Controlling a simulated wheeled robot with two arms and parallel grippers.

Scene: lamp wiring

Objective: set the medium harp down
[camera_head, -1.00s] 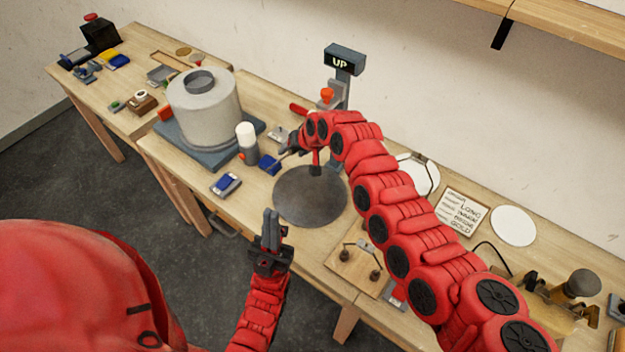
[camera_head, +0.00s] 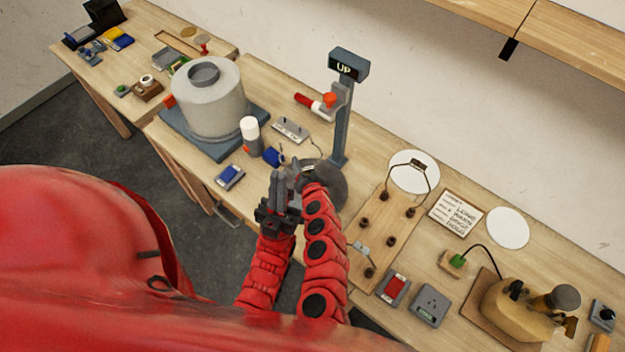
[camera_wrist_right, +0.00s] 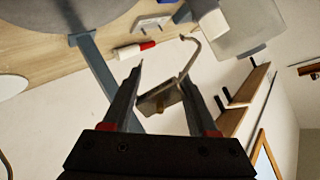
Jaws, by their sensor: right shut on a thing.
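My right gripper (camera_wrist_right: 160,76) is shut on a thin bent metal rod with a flat metal piece at its end, which looks like the medium harp (camera_wrist_right: 197,52). In the head view the right gripper (camera_head: 308,168) is over the dark round disc, close beside my left gripper (camera_head: 281,180). The left gripper's fingers point up; their gap is unclear. A wooden peg board (camera_head: 378,228) stands to the right. A tall harp (camera_head: 405,165) stands on its back pegs and a small harp (camera_head: 361,248) is near its front. The middle pair of pegs looks bare.
The dark disc (camera_head: 333,190) is partly hidden by my arm. A post with an UP sign (camera_head: 341,120) stands behind it. A grey drum (camera_head: 205,100), a white-topped bottle (camera_head: 249,130) and a blue block (camera_head: 272,157) stand left. A text card (camera_head: 456,214) and a lamp base (camera_head: 515,305) are right.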

